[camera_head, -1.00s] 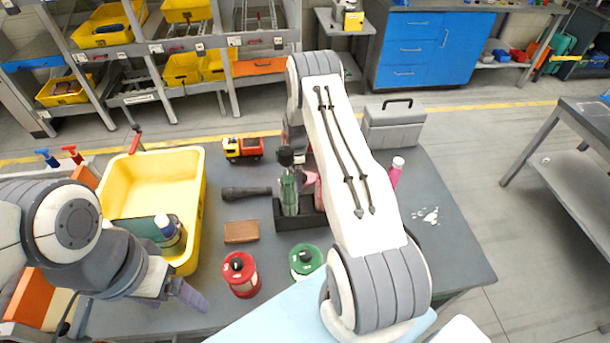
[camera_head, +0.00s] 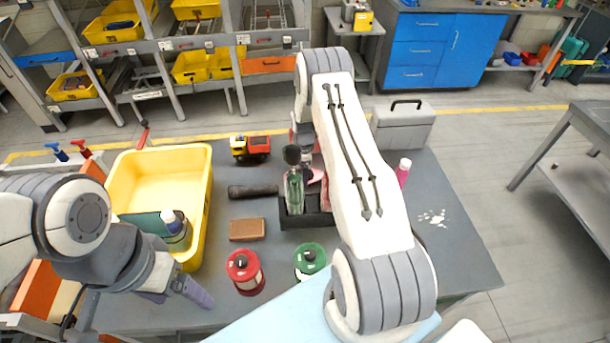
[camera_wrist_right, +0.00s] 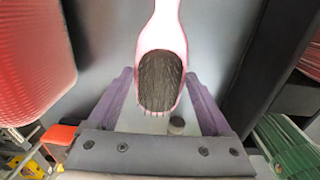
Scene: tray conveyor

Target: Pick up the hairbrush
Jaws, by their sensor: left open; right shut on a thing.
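The hairbrush (camera_wrist_right: 160,78) has a pink-white back and handle and dark bristles. In the right wrist view its head lies between the purple fingers of my right gripper (camera_wrist_right: 162,88), which is shut on it. In the head view a bit of pink (camera_head: 316,174) shows by the dark box, mostly hidden by my right arm; the right gripper is hidden there. My left gripper (camera_head: 178,292) is open and empty at the front left, beside the yellow tray.
A dark box (camera_head: 301,221) holds a green bottle (camera_head: 294,190). A yellow tray (camera_head: 207,185), flashlight (camera_head: 253,191), brown block (camera_head: 246,230), red canister (camera_head: 245,272), green canister (camera_head: 310,260), toy truck (camera_head: 250,148), grey case (camera_head: 402,127) and pink bottle (camera_head: 403,172) share the table.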

